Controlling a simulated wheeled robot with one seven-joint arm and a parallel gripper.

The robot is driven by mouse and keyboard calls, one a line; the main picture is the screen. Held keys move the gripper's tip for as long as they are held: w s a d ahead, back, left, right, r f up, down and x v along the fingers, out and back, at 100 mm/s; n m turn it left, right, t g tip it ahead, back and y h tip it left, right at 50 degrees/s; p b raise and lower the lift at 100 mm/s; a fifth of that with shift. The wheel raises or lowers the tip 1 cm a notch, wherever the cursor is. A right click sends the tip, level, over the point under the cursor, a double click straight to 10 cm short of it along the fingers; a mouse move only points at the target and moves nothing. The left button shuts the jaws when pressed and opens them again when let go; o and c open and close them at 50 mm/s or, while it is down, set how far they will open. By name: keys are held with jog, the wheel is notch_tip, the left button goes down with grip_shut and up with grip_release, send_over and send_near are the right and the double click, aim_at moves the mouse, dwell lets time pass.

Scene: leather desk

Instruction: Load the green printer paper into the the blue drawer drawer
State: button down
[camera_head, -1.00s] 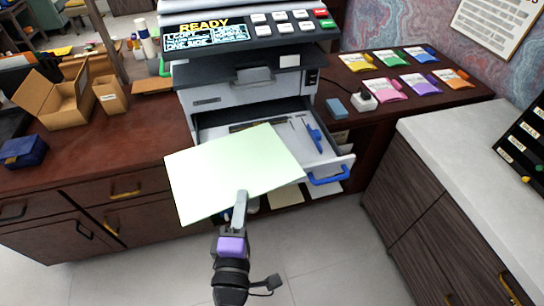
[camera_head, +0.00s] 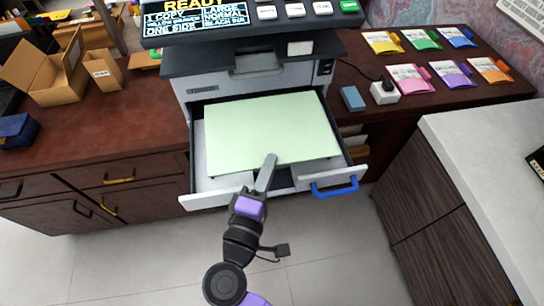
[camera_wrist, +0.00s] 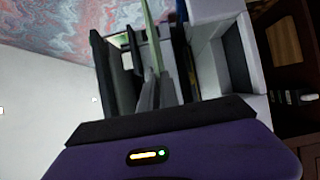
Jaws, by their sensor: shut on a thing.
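The green printer paper (camera_head: 270,128) is a pale green flat sheet or stack, lying level over the open printer drawer (camera_head: 205,186), which has a blue handle (camera_head: 334,187). The paper covers most of the drawer's inside; whether it rests on the drawer floor or hovers just above cannot be told. My gripper (camera_head: 269,163) is shut on the paper's front edge, above the drawer's front wall. In the wrist view, the paper (camera_wrist: 151,40) shows edge-on as a thin green strip running into the fingers (camera_wrist: 158,92).
The printer body (camera_head: 260,75) stands behind the drawer. Paper packs in several colours (camera_head: 452,75), a blue box (camera_head: 352,99) and a white plug block (camera_head: 384,92) lie to the right. Cardboard boxes (camera_head: 45,68) stand left. A grey counter (camera_head: 490,170) stands at right.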

jog(key=shift+s, duration=0.1)
jog(key=shift+f+b, duration=2.65)
jog(key=shift+f, duration=0.25)
jog(key=shift+f+b, duration=1.65)
jog(key=shift+f, duration=0.05)
jog(key=c, duration=1.5)
grip_release()
jog(key=shift+f, duration=0.15)
jog(key=shift+s+f, duration=0.1)
jog(key=shift+f, duration=0.1)
jog(key=v, duration=0.5)
jog(key=b+v, duration=0.1)
jog(key=v, duration=0.1)
jog(key=shift+s+a+r, duration=0.15)
jog(key=shift+s+r, duration=0.15)
jog(key=shift+s, duration=0.1)
